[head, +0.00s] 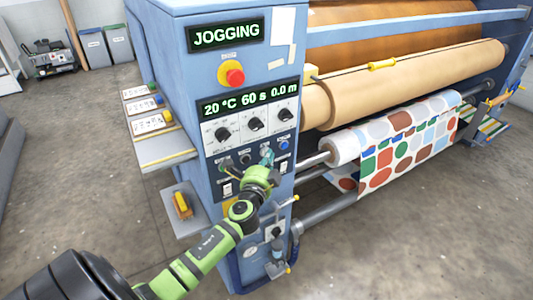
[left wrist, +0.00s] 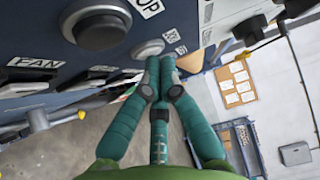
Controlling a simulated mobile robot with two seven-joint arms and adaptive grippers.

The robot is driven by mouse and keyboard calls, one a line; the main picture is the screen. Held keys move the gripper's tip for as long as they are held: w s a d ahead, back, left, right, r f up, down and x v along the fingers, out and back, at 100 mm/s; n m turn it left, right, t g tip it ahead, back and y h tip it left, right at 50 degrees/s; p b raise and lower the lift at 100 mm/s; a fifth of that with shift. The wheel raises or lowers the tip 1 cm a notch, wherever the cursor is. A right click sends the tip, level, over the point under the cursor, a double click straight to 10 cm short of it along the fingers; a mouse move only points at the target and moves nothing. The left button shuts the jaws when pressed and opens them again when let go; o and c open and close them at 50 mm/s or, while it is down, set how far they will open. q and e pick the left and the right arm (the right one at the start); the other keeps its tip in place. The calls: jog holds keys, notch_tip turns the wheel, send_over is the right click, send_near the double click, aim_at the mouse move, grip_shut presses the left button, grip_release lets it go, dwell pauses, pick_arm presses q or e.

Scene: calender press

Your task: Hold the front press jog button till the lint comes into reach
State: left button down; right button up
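The blue press cabinet (head: 170,60) shows "JOGGING" on its upper green display (head: 226,33). My left gripper (head: 267,156) reaches up to the lower button row on the cabinet's front panel. In the left wrist view its teal fingers (left wrist: 158,64) are shut together, empty, with their tips at a round grey button (left wrist: 148,49). The tips seem to touch it; its face is partly hidden. The tan roller (head: 420,78) carries a yellow piece (head: 382,64) on a thin bar. I cannot make out lint on it. My right gripper is not in view.
A red stop button (head: 234,77) sits above the knobs. A printed dotted cloth (head: 405,140) hangs from a lower roll. Side shelves (head: 165,152) stick out left of the cabinet, with a yellow item (head: 182,204) below. Floor in front is clear.

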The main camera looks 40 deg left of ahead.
pick_arm(q)
jog(key=shift+d, duration=0.1)
jog(key=shift+s+d, duration=0.3)
jog(key=shift+d, duration=0.3)
jog(key=shift+s+d, duration=0.3)
jog(key=shift+d, duration=0.5)
jog(key=shift+s+d, duration=0.35)
jog(key=shift+d, duration=0.4)
jog(key=shift+s+d, duration=0.3)
jog(key=shift+d, duration=0.5)
